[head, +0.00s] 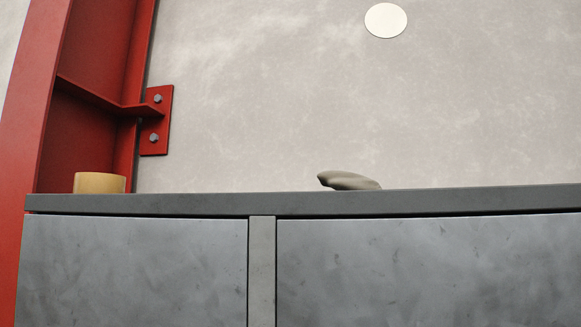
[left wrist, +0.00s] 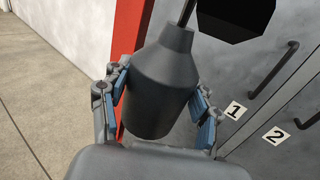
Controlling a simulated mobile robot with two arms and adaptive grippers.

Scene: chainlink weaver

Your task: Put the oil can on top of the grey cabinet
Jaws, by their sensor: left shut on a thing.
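The oil can (left wrist: 160,88) is a dark grey can with a tapering shoulder and a thin spout running up out of the picture. In the left wrist view my left gripper (left wrist: 163,95) is shut on its body, with a blue-padded finger on each side. The can is held in front of the grey cabinet, whose doors show behind it on the right. In the head view the grey cabinet (head: 400,203) shows its top edge and upper front. The can and both grippers are out of the head view.
A tan cylindrical object (head: 99,183) stands at the left on the cabinet top, and a grey-brown object (head: 348,181) lies near its middle. A red steel column (head: 45,100) stands at the left. Cabinet doors carry handles (left wrist: 273,72) and number labels (left wrist: 276,135). Much of the top edge looks clear.

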